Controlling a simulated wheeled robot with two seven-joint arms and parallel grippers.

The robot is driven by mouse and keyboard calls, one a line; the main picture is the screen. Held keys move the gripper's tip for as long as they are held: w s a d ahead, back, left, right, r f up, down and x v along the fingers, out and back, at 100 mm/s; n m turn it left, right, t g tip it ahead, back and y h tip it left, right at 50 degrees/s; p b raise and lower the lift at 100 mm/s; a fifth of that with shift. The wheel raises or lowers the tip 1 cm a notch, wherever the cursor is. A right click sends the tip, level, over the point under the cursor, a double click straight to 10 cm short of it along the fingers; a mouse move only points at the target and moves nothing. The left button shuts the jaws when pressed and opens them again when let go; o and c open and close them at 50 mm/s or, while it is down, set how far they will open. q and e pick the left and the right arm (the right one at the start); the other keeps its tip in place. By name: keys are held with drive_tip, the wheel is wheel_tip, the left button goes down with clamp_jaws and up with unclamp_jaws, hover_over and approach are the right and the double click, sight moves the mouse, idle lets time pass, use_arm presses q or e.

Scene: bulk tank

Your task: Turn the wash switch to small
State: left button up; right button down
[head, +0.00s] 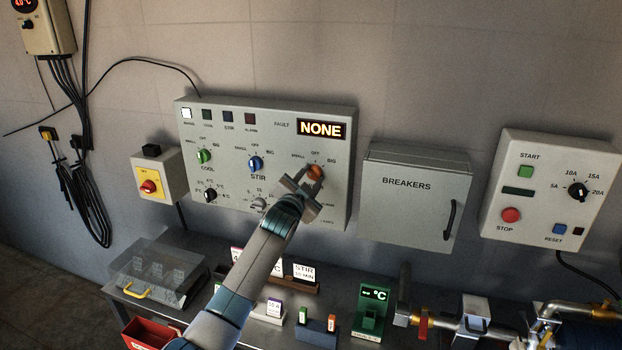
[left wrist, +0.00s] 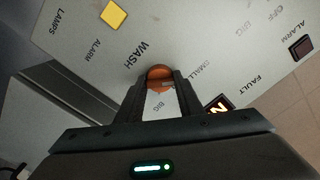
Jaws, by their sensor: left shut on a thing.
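The wash switch is an orange knob (head: 315,172) at the right of the grey control panel (head: 230,184). SMALL, OFF and BIG are printed around it in the head view. My left gripper (head: 305,182) reaches up from below and is shut on this knob. In the left wrist view the orange knob (left wrist: 159,74) sits between the two fingertips (left wrist: 160,84), with the words WASH, SMALL and BIG close by. The fingers partly cover the knob, so I cannot tell which way it points. My right gripper is in neither view.
The blue stir knob (head: 255,163) and green cool knob (head: 204,156) lie left on the same panel. A display (head: 320,130) above reads NONE. The breakers box (head: 412,205) hangs to the right. A bench below holds cards, a covered box (head: 158,270) and a green °C device (head: 372,310).

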use_arm(q)
drive_tip(key=o, duration=1)
drive_tip(key=shift+s, duration=0.15)
drive_tip(key=shift+b+v, duration=2.3)
drive_tip(key=shift+v, duration=6.3)
drive_tip(key=shift+f, duration=0.1)
